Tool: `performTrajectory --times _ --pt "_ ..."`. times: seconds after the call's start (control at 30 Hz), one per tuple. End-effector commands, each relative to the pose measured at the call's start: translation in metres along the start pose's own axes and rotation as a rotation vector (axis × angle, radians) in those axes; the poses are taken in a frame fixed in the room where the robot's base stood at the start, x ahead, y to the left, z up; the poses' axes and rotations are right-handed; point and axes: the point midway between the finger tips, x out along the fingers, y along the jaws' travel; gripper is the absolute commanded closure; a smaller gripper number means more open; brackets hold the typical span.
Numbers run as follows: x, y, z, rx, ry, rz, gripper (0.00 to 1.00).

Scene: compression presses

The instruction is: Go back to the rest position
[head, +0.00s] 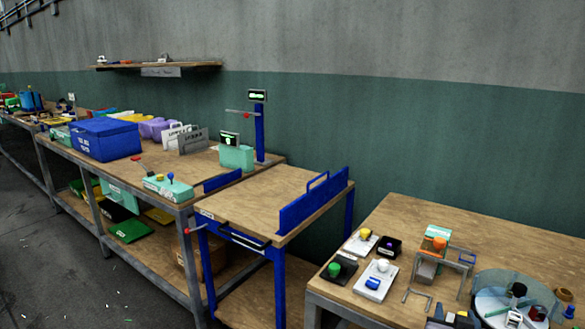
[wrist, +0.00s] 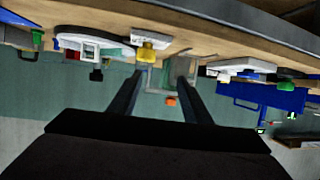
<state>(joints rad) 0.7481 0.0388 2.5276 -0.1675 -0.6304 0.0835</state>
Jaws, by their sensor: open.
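My gripper (wrist: 160,85) shows in the wrist view, its two dark fingers apart with nothing held between them. The wrist view is upside down, with the wooden bench at the top and the green wall below. Beyond the fingertips are a yellow-topped item (wrist: 147,52) and a grey metal frame (wrist: 178,74) with an orange thing (wrist: 171,101) near it. The fingers appear clear of all of these, though the distance is hard to tell. I cannot make out my gripper in the head view.
In the head view, the right bench (head: 520,228) carries a metal press frame (head: 462,270), several button blocks and a round clear-walled station (head: 535,290). A blue-framed table (head: 252,204) stands left of it, with a gap between. A longer bench holds a blue box (head: 105,140).

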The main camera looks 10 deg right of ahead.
Motion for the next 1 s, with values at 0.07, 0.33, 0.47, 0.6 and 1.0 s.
performTrajectory --times 0.07,0.33,0.47,0.6,1.0 --pt "-0.015 -0.013 -0.007 0.012 -0.056 -0.006 0.56" --pt "-0.046 -0.106 0.110 -0.123 -0.461 -0.179 0.56" --pt "-0.087 -0.141 0.165 -0.230 -0.671 -0.261 0.56" --pt "-0.136 -0.160 0.209 -0.349 -0.868 -0.327 0.56" --pt "-0.231 -0.161 0.226 -0.553 -1.155 -0.395 0.56"
